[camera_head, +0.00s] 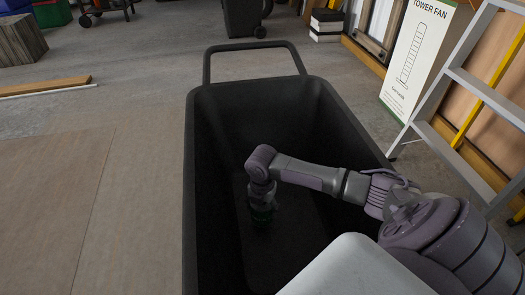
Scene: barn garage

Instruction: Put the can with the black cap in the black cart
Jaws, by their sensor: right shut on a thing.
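The black cart (350,130) stands in front of me, a deep open tub with a handle at its far end. My right arm reaches in over its right side. My right gripper (262,203) points down inside the tub and is shut on a can (261,215). Only a dark, greenish lower part of the can shows at the fingertips. Its cap is hidden by the gripper, so I cannot tell its colour. I cannot tell whether the can touches the cart's floor. My left gripper is not in view.
A stepladder (450,90) stands close to the cart's right, with a tower fan box (417,50) behind it. A wooden plank (45,87) lies on the floor at the far left. A dark wheeled bin (242,17) stands beyond the handle. The floor left of the cart is clear.

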